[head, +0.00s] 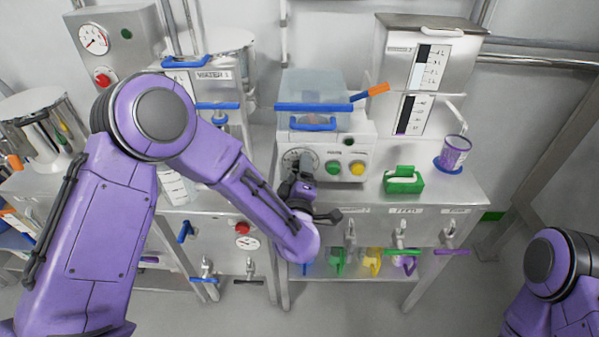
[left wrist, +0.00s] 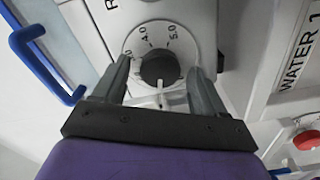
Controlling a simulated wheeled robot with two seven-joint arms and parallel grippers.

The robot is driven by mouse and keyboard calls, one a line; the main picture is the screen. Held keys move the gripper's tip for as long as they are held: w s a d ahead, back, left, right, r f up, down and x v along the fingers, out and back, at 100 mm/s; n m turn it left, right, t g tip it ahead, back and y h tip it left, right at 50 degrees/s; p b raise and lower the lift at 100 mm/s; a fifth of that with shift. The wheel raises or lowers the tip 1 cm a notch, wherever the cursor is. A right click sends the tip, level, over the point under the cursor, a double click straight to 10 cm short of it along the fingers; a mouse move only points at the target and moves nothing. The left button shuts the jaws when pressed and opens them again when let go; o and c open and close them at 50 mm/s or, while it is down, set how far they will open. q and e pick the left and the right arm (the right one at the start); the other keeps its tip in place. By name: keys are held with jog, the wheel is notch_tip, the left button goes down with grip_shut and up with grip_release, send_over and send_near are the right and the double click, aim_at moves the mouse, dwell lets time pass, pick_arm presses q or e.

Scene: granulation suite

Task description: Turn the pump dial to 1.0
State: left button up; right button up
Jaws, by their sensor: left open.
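The pump dial (head: 294,156) is on the front of the white pump unit (head: 355,151), partly hidden by my left gripper. In the left wrist view the dial's dark knob (left wrist: 161,68) sits on a round white scale, with 4.0 and 5.0 legible at the top. A thin white mark shows below the knob; I cannot tell the exact setting. My left gripper (head: 300,172) is open in front of the dial. Its two fingers (left wrist: 161,77) stand on either side of the knob; contact is unclear. My right arm shows at the lower right, its gripper out of view.
The pump unit has a green button (head: 333,167) and a yellow button (head: 357,168). A clear box with a blue handle (head: 313,124) sits above. A green object (head: 404,181) and a purple cup (head: 455,152) stand to the right on the steel counter (head: 376,202).

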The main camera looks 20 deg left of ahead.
pick_arm(q)
jog(key=b+v, duration=0.1)
jog(key=v, duration=0.9)
jog(key=shift+b, duration=0.3)
jog(key=s+a+f+m+g+h, duration=0.1)
jog(key=s+a+f+m+g, duration=0.15)
jog(key=f, duration=0.45)
jog(key=s+a+f+m+g+h, duration=0.1)
jog(key=s+a+f+m+g, duration=0.15)
jog(key=f, duration=0.45)
jog(key=s+a+f+m+g+h, duration=0.1)
jog(key=s+f+m+g, duration=0.25)
jog(key=f, duration=0.35)
jog(key=s+a+f+g, duration=0.2)
jog(key=s+a+f, duration=0.3)
jog(key=s, duration=0.4)
jog(key=s+a+f+m+g+y, duration=0.1)
jog(key=s+a+f+g, duration=0.2)
jog(key=s, duration=0.6)
notch_tip(320, 180, down, 2)
jog(key=shift+a+f+g, duration=0.1)
jog(key=shift+a+g, duration=0.25)
jog(key=shift+a, duration=0.6)
jog(key=shift+s, duration=0.1)
